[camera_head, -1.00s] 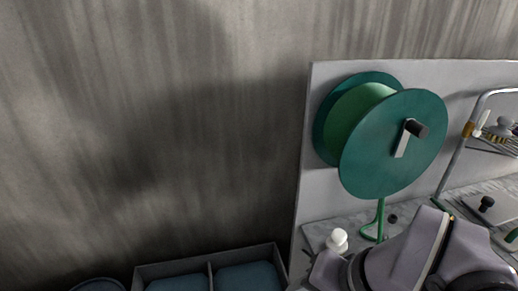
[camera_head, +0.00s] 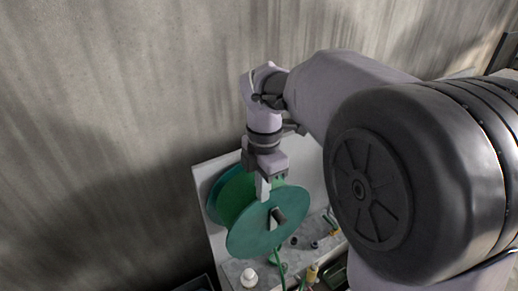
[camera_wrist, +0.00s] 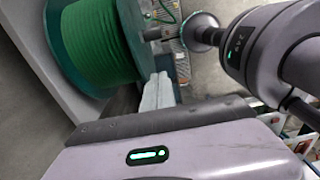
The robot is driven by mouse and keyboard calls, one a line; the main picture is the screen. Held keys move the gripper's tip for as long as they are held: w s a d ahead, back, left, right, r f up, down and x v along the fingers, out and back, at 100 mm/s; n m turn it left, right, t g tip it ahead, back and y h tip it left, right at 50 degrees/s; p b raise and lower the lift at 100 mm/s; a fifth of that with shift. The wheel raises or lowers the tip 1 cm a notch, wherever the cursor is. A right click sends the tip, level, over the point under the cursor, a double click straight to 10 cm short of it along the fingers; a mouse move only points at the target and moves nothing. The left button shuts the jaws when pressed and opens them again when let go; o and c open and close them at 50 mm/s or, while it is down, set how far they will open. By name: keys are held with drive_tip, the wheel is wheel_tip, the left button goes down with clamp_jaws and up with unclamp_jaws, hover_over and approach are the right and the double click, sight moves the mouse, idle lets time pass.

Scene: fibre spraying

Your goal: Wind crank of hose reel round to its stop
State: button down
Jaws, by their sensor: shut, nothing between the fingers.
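The green hose reel (camera_head: 255,235) stands in front of a pale panel, its front disc facing me at a slant. Its crank (camera_head: 277,217) has a dark grip and sits near the middle of that disc. My gripper (camera_head: 263,194) is shut and empty, pointing down, and its pale fingers overlap the upper part of the reel in the head view. I cannot tell whether they touch it. In the wrist view the reel's green drum (camera_wrist: 95,42) fills the upper left, and my pale fingers (camera_wrist: 158,92) are together beside it. I cannot make out the crank clearly there.
The pale panel (camera_head: 210,172) rises behind the reel from a grey worktop (camera_head: 300,262). A white knob-like item (camera_head: 249,277) and several small items stand on the worktop. A concrete wall (camera_head: 110,120) lies behind. My arm covers the right side of the head view.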

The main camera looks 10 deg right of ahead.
sight(273, 215)
drive_tip(key=shift+w+d+f+b, duration=0.15)
drive_tip(key=shift+d+f, duration=0.35)
drive_tip(key=shift+f, duration=1.35)
drive_tip(key=shift+w+d+f+b, duration=0.1)
drive_tip(key=shift+d+f, duration=0.35)
drive_tip(key=shift+f, duration=1.4)
drive_tip(key=shift+w+d+f+b, duration=0.15)
drive_tip(key=shift+d+f, duration=0.35)
drive_tip(key=shift+f, duration=1.35)
drive_tip(key=shift+d, duration=0.1)
